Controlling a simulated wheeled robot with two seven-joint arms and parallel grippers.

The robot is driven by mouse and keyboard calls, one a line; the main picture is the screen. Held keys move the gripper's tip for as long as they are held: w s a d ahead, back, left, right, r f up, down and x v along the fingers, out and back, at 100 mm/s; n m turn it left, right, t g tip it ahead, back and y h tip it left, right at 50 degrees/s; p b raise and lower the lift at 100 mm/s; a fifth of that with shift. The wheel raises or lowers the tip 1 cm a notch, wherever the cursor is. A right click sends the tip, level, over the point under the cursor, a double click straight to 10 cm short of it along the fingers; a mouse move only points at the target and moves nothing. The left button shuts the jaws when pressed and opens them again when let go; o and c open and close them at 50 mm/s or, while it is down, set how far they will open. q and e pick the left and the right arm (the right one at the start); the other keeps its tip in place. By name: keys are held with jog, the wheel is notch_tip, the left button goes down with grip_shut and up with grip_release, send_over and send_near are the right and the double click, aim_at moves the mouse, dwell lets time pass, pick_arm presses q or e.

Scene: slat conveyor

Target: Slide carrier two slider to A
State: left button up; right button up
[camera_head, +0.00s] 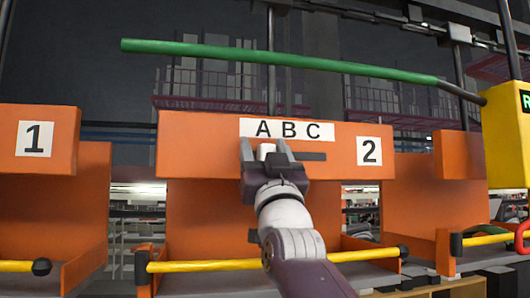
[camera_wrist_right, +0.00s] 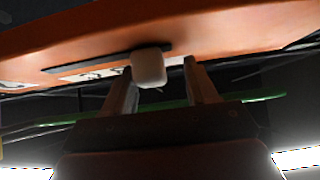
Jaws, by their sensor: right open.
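Carrier two (camera_head: 200,130) is an orange carrier with a "2" label (camera_head: 370,151) at its right and an "A B C" strip (camera_head: 287,130) along its top. A dark slot (camera_head: 312,157) runs below the letters. The white slider knob (camera_head: 266,149) sits below the A, at the slot's left part. My right gripper (camera_head: 265,152) is open, with a finger on each side of the knob in the head view. In the right wrist view the knob (camera_wrist_right: 149,68) shows between the fingertips, nearer the left finger; contact cannot be told. My left gripper is not in view.
Carrier one (camera_head: 70,125) hangs at the left, and another orange carrier (camera_head: 460,155) is at the right. A green bar (camera_head: 270,57) crosses above carrier two. Yellow bars (camera_head: 200,266) with black ends run below. A yellow box (camera_head: 505,140) stands at the right edge.

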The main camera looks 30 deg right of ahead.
jog(key=b+v, duration=1)
jog(key=v, duration=0.2)
jog(key=shift+s+f, duration=0.25)
jog(key=shift+f, duration=0.05)
